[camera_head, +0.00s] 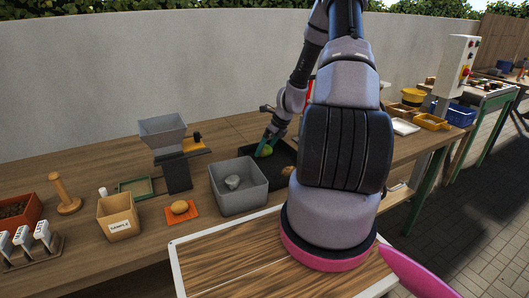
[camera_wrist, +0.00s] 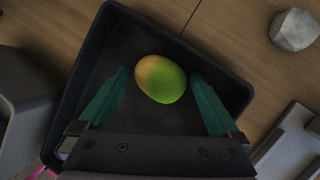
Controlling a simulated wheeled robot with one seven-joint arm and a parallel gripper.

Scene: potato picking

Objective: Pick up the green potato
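The green potato (camera_wrist: 162,80), yellow-green with an orange patch at its left, lies in a black tray (camera_wrist: 95,62). In the head view the potato (camera_head: 267,151) shows partly behind my gripper (camera_head: 264,145). In the wrist view my gripper (camera_wrist: 165,95) is open, with one teal finger on each side of the potato. Gaps show between the potato and both fingers. Whether the fingertips are down at the potato's height is hard to tell. The tray also shows in the head view (camera_head: 283,155), partly hidden by my arm.
A grey bin (camera_head: 238,198) holding a grey lump stands left of the tray. A brown potato (camera_head: 288,170) is near the tray's right side. Another potato (camera_head: 180,207) sits on an orange mat. A grey stone (camera_wrist: 294,29) lies outside the tray.

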